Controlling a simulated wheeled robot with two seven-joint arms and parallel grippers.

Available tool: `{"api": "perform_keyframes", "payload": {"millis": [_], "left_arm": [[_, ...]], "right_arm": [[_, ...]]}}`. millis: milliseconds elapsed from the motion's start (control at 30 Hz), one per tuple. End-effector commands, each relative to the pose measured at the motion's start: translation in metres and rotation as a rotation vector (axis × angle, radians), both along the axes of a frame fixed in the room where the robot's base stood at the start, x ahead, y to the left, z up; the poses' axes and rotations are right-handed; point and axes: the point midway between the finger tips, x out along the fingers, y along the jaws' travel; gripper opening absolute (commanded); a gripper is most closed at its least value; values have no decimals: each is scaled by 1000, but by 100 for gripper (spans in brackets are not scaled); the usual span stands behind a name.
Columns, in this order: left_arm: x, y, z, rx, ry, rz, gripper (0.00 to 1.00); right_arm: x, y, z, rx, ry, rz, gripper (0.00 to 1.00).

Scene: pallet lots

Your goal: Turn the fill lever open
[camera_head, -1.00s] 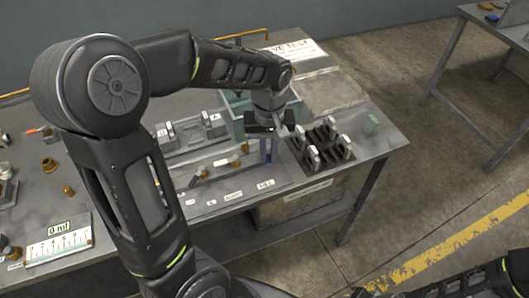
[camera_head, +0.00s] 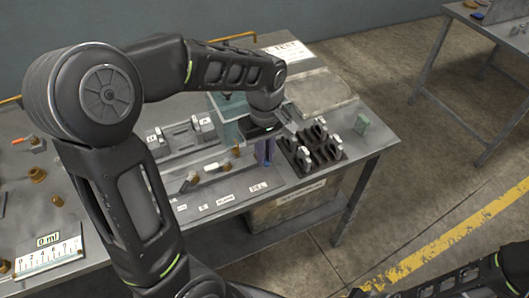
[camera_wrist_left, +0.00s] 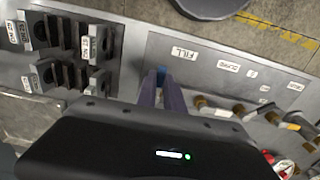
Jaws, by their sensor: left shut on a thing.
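My left gripper (camera_head: 264,150) reaches down to the panel at the front of the bench. In the left wrist view its two purplish fingers (camera_wrist_left: 162,92) are shut on the blue fill lever (camera_wrist_left: 160,73), of which only a small part shows between them. The FILL label (camera_wrist_left: 184,53) is on the panel beside it. The fingers hide most of the lever, so its exact angle cannot be told. My right gripper is not in view; only part of my right arm shows at the bottom right of the head view.
Other brass valves with levers (camera_wrist_left: 238,109) stand in a row beside the gripper. A black rack with white-tagged parts (camera_head: 313,148) stands close on its right. A green block (camera_head: 362,122) and a grey slab (camera_head: 320,92) lie beyond. A gauge card (camera_head: 48,256) lies at front left.

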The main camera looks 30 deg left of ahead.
Motion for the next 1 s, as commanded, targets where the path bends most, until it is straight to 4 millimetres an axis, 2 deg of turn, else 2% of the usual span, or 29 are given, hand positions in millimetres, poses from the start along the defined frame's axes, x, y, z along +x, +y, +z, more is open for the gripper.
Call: {"api": "perform_keyframes", "payload": {"millis": [33,67,167,433,567,900,1000], "left_arm": [[2,0,2,0,-6,3,0],[2,0,2,1,-6,3,14],[2,0,1,0,-6,2,21],[1,0,2,-1,-3,1,21],[1,0,10,0,-6,0,21],[2,0,63,0,-9,0,21],[2,0,74,0,-6,1,21]], "right_arm": [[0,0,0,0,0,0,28],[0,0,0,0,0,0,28],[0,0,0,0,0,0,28],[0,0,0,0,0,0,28],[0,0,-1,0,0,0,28],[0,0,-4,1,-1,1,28],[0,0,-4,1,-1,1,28]]}}
